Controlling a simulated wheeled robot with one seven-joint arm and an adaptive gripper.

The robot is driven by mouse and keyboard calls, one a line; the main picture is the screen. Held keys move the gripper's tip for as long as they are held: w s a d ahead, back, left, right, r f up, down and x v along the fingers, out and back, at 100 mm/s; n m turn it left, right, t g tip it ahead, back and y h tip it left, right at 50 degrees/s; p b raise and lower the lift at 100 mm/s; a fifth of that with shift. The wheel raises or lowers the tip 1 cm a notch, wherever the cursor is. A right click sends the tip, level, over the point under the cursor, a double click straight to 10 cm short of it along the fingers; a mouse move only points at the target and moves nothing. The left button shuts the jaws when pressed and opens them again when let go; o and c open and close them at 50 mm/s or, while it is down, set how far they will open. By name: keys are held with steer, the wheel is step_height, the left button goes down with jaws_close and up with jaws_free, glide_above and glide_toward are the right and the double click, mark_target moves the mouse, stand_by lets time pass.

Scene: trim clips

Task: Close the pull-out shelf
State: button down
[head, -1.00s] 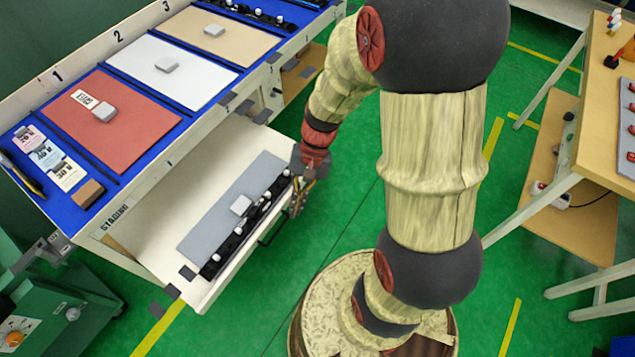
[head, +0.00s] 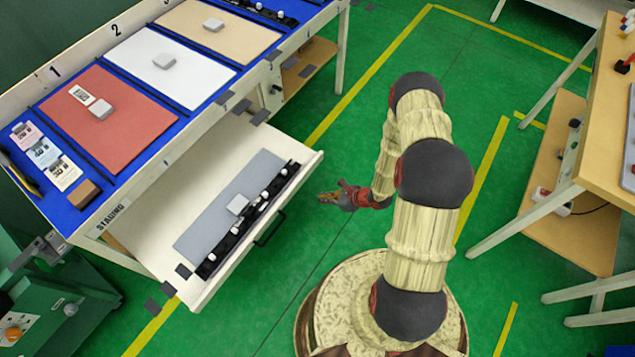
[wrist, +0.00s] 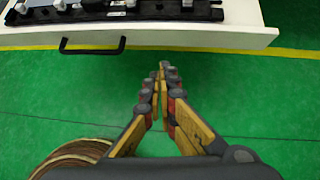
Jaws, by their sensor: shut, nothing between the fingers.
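The pull-out shelf (head: 150,238) is out from under the blue-topped bench in the head view. It is white, with a black handle (head: 270,229) on its front face. A grey mat, a small pale block and a black rail with white clips lie in it. In the wrist view the shelf front (wrist: 200,37) runs across the top, with the handle (wrist: 92,46) at upper left. My gripper (head: 322,197) is in front of the shelf, to the right of the handle and apart from it. In the wrist view my gripper (wrist: 163,72) has its fingertips together and empty.
The bench top holds red, white and tan mats (head: 110,117) with small grey blocks. A green machine (head: 50,300) stands at lower left. A wooden table (head: 610,130) stands at right.

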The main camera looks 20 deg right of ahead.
steer(key=w+d+m+h, duration=0.1)
steer(key=w+d, duration=0.1)
steer(key=d, duration=0.1)
steer(key=b, duration=0.5)
glide_toward(300, 185)
steer(key=shift+t, duration=0.3)
steer(key=x, duration=0.4)
steer(key=shift+s+a+f, duration=0.1)
steer(key=shift+a+f, duration=0.1)
steer(key=shift+f, duration=0.25)
